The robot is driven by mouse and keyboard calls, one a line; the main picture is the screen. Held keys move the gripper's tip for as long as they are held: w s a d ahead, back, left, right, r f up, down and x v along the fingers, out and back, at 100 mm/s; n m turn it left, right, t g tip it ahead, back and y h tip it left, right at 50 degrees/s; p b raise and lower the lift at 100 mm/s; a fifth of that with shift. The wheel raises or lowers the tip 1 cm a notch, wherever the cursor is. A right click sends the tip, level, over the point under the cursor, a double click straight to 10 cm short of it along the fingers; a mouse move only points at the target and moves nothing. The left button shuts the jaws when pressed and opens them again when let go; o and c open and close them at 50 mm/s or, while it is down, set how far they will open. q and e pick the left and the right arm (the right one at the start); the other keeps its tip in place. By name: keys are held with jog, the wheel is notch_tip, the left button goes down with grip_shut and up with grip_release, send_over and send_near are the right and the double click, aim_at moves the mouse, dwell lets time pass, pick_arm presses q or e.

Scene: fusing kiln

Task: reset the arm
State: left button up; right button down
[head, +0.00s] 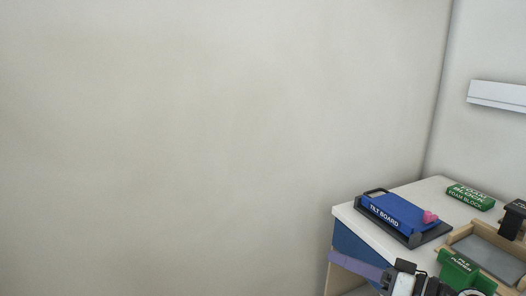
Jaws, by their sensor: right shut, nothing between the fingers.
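My right gripper (404,279) is at the bottom edge, in front of the bench's near side. Grey and black parts of it show. It is shut with nothing held, and its lower part is cut off by the frame. It is apart from the blue tilt board (394,212), which lies farther back on the bench. My left gripper is not in view.
The white-topped bench (432,188) fills the lower right. On it are a green foam block (470,197), a wood-rimmed tray (484,254) and a green labelled holder (459,270). A black labelled object (512,222) is at the right edge. A purple strip (356,265) lies beside my gripper. Bare wall fills the left.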

jog(key=s+d+f+g+h, duration=0.1)
jog(key=s+d+f+h, duration=0.15)
jog(key=f, duration=0.55)
jog(key=s+d+f+h, duration=0.1)
jog(key=s+f+h, duration=0.15)
jog(key=f, duration=0.45)
jog(key=s+d+f+n+g+h, duration=0.1)
jog(key=s+d+f+n+h, duration=0.2)
jog(key=s+f, duration=0.75)
jog(key=s+d+f+n+g+h, duration=0.1)
jog(key=s+d+f+h, duration=0.35)
jog(key=s, duration=0.85)
jog(key=a+f+m+y, duration=0.2)
jog(key=a+m, duration=0.2)
jog(key=a, duration=0.7)
jog(key=shift+a, duration=0.25)
